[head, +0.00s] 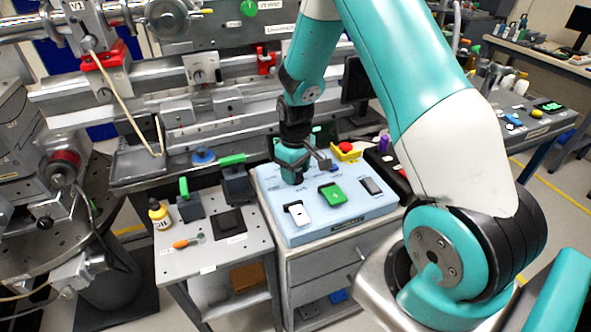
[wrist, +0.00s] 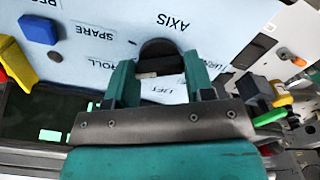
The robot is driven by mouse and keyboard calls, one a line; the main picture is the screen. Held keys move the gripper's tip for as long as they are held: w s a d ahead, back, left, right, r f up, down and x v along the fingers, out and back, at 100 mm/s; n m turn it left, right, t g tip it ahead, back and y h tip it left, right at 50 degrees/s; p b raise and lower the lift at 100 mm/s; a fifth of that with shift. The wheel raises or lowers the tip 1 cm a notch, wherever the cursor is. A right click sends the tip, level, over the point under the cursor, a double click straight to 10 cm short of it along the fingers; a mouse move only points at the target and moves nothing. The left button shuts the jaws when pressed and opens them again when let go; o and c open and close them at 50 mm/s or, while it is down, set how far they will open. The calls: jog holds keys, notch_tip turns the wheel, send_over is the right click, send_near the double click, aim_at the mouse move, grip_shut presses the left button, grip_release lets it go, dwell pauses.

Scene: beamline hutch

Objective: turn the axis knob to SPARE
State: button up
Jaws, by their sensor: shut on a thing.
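The axis knob (wrist: 158,48) is dark and round with a raised bar. It sits on the pale blue panel (wrist: 110,14), between the two teal fingers of my gripper (wrist: 160,76), which is shut on it. In the wrist view the labels read upside down: AXIS is above right of the knob, SPARE to its left, ROLL lower left, and LIFT below, partly covered. The knob's pointer is not clear. In the head view my gripper (head: 290,168) reaches down to the back left of the panel (head: 350,214) and hides the knob.
The panel also carries a white switch (head: 298,214), a green one (head: 332,193), a grey one (head: 371,186) and a red button on a yellow base (head: 346,149). Left stands a grey cart (head: 215,258) with green-handled blocks and an oil bottle (head: 159,214). Beamline rails run behind.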

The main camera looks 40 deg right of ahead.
jog(key=m, duration=0.4)
jog(key=shift+d+p, duration=0.1)
jog(key=shift+p, duration=0.2)
jog(key=shift+m, duration=1.8)
jog(key=shift+w, duration=0.1)
jog(key=o, duration=0.9)
notch_tip(320, 180, up, 18)
jog(key=shift+f, duration=0.25)
